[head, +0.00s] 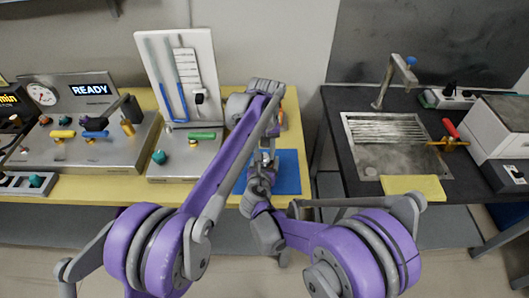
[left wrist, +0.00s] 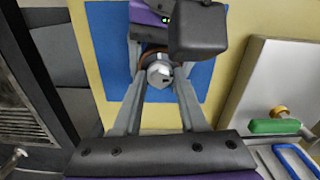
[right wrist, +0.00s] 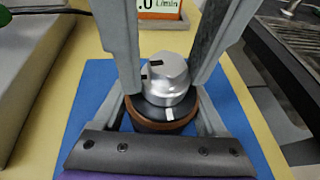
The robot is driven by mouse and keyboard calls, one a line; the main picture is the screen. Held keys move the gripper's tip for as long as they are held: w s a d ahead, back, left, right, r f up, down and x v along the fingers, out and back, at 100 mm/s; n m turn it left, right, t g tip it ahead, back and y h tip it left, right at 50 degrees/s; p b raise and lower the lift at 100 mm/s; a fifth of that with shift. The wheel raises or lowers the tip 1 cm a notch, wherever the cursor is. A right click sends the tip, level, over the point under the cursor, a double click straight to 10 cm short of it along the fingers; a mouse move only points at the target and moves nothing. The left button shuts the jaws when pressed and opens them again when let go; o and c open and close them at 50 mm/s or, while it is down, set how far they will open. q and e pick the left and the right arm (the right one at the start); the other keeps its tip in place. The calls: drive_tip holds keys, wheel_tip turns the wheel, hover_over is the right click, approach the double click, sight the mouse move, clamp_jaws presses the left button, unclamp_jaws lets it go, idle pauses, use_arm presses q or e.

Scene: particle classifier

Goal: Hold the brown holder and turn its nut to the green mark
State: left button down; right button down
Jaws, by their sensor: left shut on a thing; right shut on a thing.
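The brown holder (right wrist: 150,124) sits on the blue mat (head: 290,182) with a silver hex nut (right wrist: 168,78) on top. The nut has black marks, and a white line shows on the dark collar below it. No green mark is visible. My right gripper (right wrist: 160,115) is shut on the holder from the near side. My left gripper (left wrist: 160,75) reaches over from the far side, with its fingers shut on either side of the nut (left wrist: 158,75). In the left wrist view, the holder (left wrist: 152,52) is mostly hidden. In the head view, my arms cover most of both.
Left of the mat stands a panel with a green handle (head: 202,136) and a white board (head: 177,60). A black sink counter (head: 385,140) is at right, across a gap. My arms cross closely above the mat.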

use_arm(q)
drive_tip(key=shift+m, duration=0.3)
drive_tip(key=shift+c, duration=2.2)
unclamp_jaws()
drive_tip(key=shift+r, duration=0.1)
wheel_tip(320, 180, up, 12)
use_arm(e)
unclamp_jaws()
